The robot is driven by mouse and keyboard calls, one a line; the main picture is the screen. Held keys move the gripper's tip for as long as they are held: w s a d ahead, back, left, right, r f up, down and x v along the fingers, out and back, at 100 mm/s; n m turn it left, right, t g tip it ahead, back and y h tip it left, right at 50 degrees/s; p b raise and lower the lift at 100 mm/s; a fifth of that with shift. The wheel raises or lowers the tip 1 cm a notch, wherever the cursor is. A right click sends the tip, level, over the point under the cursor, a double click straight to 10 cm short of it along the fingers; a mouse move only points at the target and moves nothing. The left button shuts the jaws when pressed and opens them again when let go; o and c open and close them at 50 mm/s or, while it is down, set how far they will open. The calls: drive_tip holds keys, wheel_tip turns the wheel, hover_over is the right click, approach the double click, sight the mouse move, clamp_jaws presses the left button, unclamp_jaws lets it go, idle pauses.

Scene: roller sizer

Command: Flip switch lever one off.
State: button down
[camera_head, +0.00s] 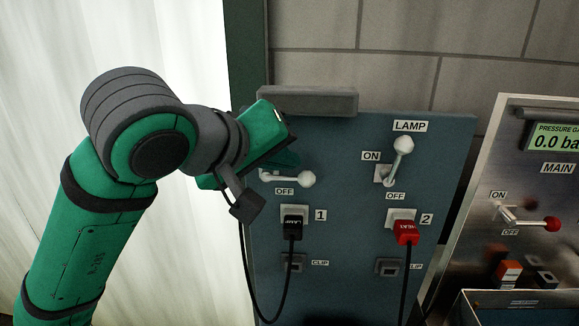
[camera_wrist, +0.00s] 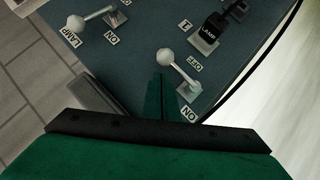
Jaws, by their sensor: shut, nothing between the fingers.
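Switch lever one (camera_head: 286,178) is white with a round knob. In the head view it points right, close to level, just above its OFF label (camera_head: 284,191). In the wrist view the lever (camera_wrist: 179,72) leans up and left from its base, between its OFF and ON labels. My gripper (camera_head: 289,160) is shut and empty, just above the lever in the head view and hiding its ON label. In the wrist view the fingertips (camera_wrist: 162,80) lie just below the knob. I cannot tell whether they touch the lever.
Lamp lever two (camera_head: 401,151) points up on the same blue panel (camera_head: 345,215). Below are a black plug (camera_head: 293,223) and a red plug (camera_head: 405,232) with hanging cables. A steel panel with a red-knobbed lever (camera_head: 530,221) stands right. A grey block (camera_head: 310,102) tops the blue panel.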

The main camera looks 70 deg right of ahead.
drive_tip(key=d+r+v, duration=0.1)
drive_tip(key=v, duration=1)
drive_tip(key=shift+w+a+r, duration=0.25)
drive_tip(key=shift+r, duration=0.05)
drive_tip(key=shift+w, duration=0.1)
